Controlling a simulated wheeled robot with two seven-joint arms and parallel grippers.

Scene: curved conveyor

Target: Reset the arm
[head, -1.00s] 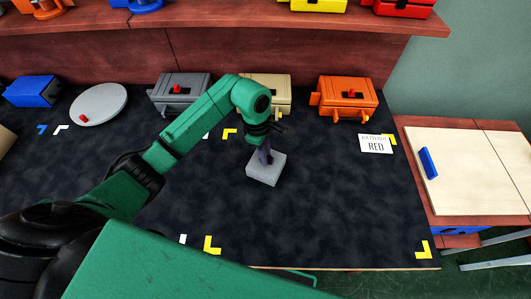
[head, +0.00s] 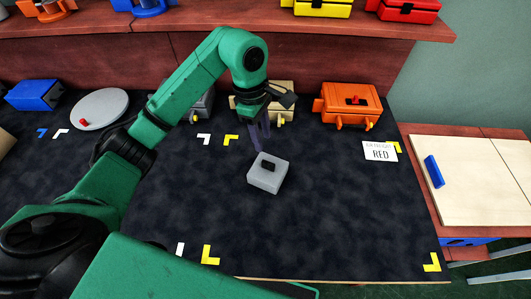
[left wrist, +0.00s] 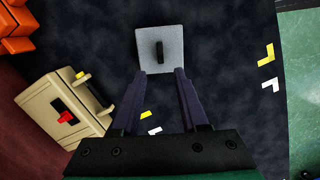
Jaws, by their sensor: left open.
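My left gripper (head: 260,133) is raised above the dark mat (head: 330,210), its two fingers apart and empty. Just below and in front of it, a light grey block (head: 263,183) with a dark handle on top rests on the mat. In the left wrist view the grey block (left wrist: 172,41) lies beyond the open fingertips (left wrist: 163,72), apart from them, and its handle stands clear. My right gripper is in neither view.
Along the back stand a blue box (head: 34,95), a round grey disc (head: 100,107), a grey box (head: 200,107), a beige box (head: 283,91) and an orange box (head: 350,104).

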